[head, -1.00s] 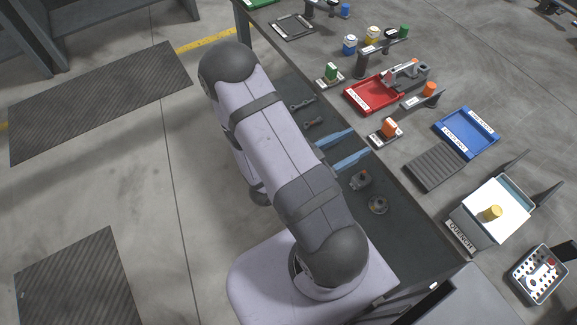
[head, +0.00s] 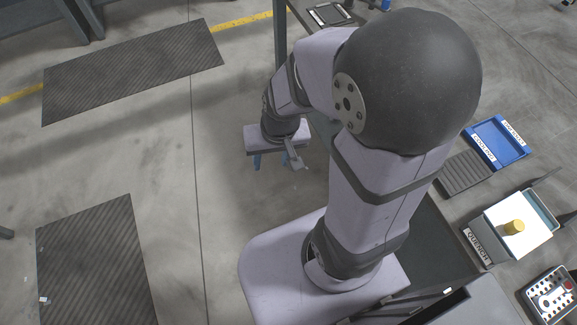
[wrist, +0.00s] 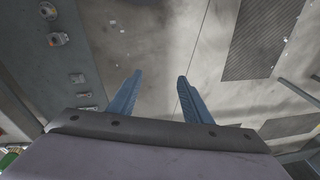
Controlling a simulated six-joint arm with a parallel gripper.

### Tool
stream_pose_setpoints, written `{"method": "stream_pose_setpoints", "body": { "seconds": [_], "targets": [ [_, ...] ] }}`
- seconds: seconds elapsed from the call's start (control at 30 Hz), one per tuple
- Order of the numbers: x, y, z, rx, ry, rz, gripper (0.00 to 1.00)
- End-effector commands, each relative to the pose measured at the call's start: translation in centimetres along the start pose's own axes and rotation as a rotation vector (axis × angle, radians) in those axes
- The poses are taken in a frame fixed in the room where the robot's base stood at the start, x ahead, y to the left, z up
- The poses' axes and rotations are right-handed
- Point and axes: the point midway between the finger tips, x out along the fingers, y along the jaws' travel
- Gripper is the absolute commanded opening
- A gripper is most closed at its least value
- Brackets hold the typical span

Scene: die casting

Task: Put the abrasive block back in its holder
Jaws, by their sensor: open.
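My gripper (head: 272,162) hangs over the open floor, left of the dark bench, in the head view. In the wrist view its two blue fingers (wrist: 153,95) are spread apart with only floor between them; it is open and empty. I cannot make out the abrasive block or its holder in either current view. My arm hides most of the bench and the stands behind it in the head view.
The bench (wrist: 100,50) lies left of my fingers. A blue tray (head: 497,143), a ribbed dark pad (head: 465,174), a quench tank (head: 478,247) with a yellow knob, and a button box (head: 552,295) stand at the right. Striped floor mats (head: 135,70) lie left; floor around my gripper is clear.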

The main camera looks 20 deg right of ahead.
Motion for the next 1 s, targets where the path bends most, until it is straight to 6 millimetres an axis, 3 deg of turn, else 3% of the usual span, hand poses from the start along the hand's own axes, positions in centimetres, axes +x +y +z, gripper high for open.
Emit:
{"method": "stream_pose_setpoints", "body": {
  "seconds": [0.1, 0.3, 0.73, 1.0],
  "targets": [
    [-1.8, 1.3, 2.2, -0.111, -0.074, 0.046, 0.45],
    [-3.1, 2.8, 4.1, -0.189, -0.139, 0.095, 0.45],
    [-3.9, 2.8, 4.1, -0.193, -0.145, 0.098, 0.45],
    [-8.2, 2.3, 3.5, -0.192, -0.144, 0.098, 0.45]
  ]
}}
